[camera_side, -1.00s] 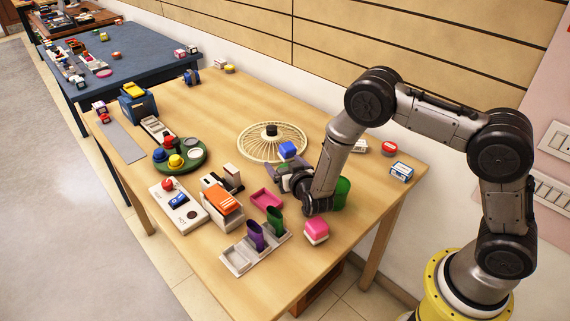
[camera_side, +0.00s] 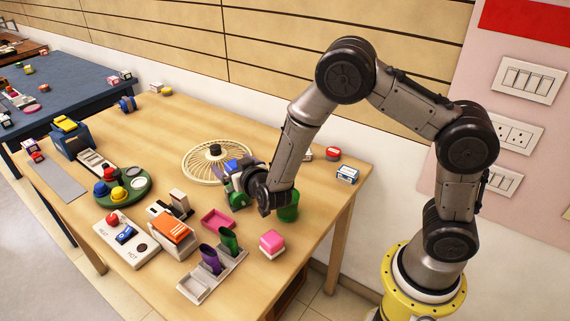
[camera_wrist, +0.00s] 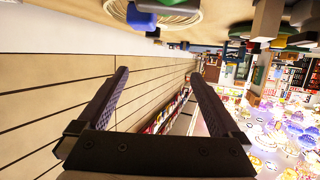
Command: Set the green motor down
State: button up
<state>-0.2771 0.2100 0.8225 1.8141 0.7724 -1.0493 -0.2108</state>
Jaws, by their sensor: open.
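My gripper (camera_side: 238,180) is low over the table beside the beige round fan grille, tilted nearly flat. In the wrist view its two dark fingers (camera_wrist: 158,75) are wide apart with nothing between them. A small green piece (camera_side: 236,197), probably the green motor, shows at the gripper's front lower side in the side view. It is partly hidden by the gripper, and I cannot tell if it touches the table. A blue block (camera_side: 231,165) is just behind the gripper.
The fan grille (camera_side: 190,165), pink tray (camera_side: 217,219), pink block (camera_side: 272,241) and grey rack (camera_side: 196,290) are nearby.

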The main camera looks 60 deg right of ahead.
jog(key=s+a+r+n+g+y, duration=0.35)
jog(key=s+r+y, duration=0.4)
jog(key=r, duration=0.65)
jog(key=s+d+g+h, duration=0.1)
jog(key=s+d+g, duration=0.1)
jog(key=s, duration=1.1)
jog(key=s+d+r+n+g, duration=0.1)
jog(key=s+d+g, duration=0.1)
jog(key=s, duration=1.1)
jog(key=shift+s+r+h, duration=0.25)
jog(key=shift+s+h, duration=0.1)
